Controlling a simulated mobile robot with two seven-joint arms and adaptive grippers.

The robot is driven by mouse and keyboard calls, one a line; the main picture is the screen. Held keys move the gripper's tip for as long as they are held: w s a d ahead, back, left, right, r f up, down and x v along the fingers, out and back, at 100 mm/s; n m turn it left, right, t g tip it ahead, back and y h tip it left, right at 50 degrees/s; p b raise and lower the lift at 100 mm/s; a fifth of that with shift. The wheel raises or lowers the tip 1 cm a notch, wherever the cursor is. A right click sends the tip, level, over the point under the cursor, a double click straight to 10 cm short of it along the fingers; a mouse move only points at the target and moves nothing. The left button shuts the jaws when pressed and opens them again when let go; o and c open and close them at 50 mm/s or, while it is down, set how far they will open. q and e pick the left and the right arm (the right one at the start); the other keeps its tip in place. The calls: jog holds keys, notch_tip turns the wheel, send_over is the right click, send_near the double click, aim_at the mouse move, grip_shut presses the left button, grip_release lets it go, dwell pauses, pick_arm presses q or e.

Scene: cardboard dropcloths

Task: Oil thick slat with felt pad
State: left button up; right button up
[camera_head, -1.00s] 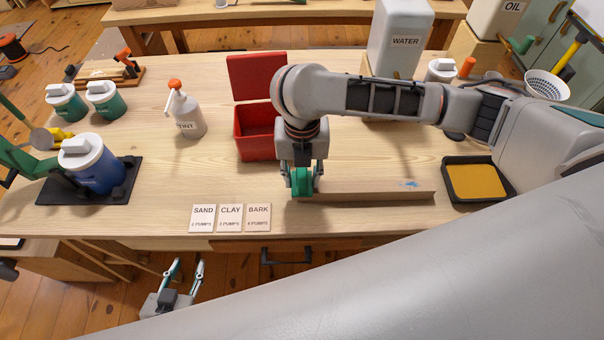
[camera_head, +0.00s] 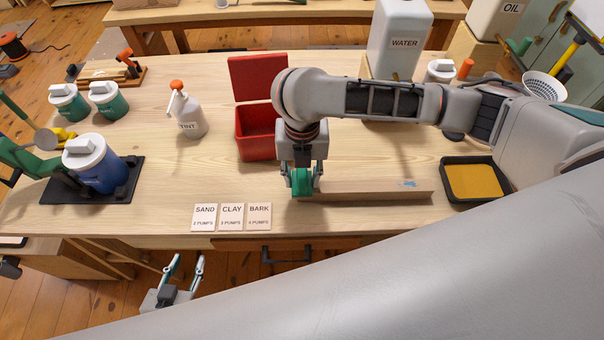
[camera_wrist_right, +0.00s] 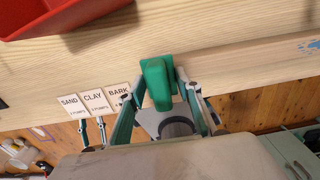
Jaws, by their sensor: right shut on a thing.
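The thick slat (camera_head: 370,189) is a pale wooden bar lying along the front of the bench, with a blue mark near its right end. It also shows in the right wrist view (camera_wrist_right: 240,68). My right gripper (camera_head: 302,184) is shut on a green block (camera_wrist_right: 158,82), which looks like the felt pad's holder. The block is at the slat's left end; any felt underneath is hidden, and I cannot tell whether it touches the wood. My left gripper (camera_head: 181,272) is open and empty, low in front of the bench.
A black tray with an amber pad (camera_head: 473,181) lies right of the slat. A red open bin (camera_head: 254,135) stands behind my right gripper. SAND, CLAY and BARK cards (camera_head: 231,217) lie left of the slat. A TINT bottle (camera_head: 190,118) and WATER container (camera_head: 400,40) stand further back.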

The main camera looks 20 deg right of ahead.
jog(key=p, duration=0.4)
dwell(2.8)
jog(key=shift+d, duration=0.15)
